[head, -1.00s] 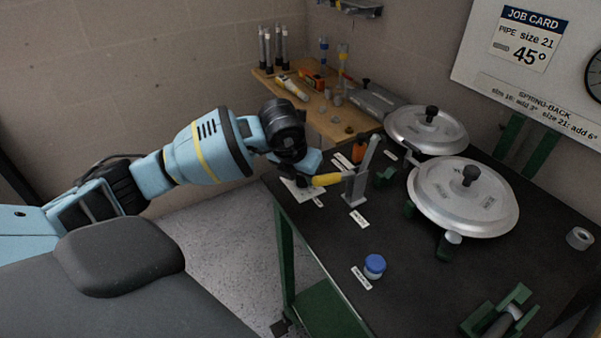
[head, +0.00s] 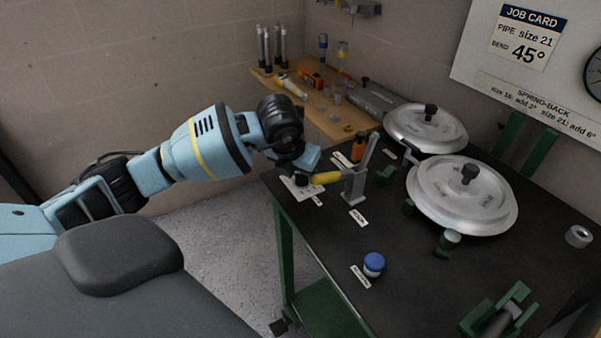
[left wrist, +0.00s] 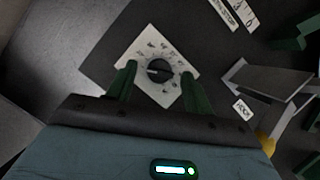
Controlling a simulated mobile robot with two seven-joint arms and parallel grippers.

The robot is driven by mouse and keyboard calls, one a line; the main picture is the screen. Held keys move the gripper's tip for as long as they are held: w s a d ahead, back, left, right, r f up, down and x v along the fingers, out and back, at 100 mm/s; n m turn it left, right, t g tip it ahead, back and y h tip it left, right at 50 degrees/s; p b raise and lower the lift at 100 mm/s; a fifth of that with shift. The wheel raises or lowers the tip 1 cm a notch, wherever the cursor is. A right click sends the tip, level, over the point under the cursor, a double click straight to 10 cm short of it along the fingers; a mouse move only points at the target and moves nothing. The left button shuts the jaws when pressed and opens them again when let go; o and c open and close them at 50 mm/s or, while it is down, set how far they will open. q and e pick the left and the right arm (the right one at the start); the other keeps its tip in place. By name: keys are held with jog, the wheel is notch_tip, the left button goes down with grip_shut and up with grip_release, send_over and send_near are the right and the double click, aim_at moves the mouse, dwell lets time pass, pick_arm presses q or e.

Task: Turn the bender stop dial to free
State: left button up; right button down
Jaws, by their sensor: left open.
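The bender stop dial is a black round knob (left wrist: 159,70) on a square white plate (left wrist: 162,95) with markings around it. In the left wrist view my left gripper (left wrist: 158,82) is open, with one green finger on each side of the knob. I cannot tell whether the fingers touch it. In the head view the white plate (head: 302,189) lies at the table's near left corner, and my left gripper (head: 301,172) is over it, partly hiding the knob. The setting it points to is too small to read. My right gripper is not in view.
A metal bracket with a yellow-handled lever (head: 355,184) stands just right of the dial. Two silver round dies (head: 463,205) fill the table's right. Open tabletop lies between.

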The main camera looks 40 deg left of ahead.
pick_arm(q)
jog(key=v, duration=0.7)
dwell(0.5)
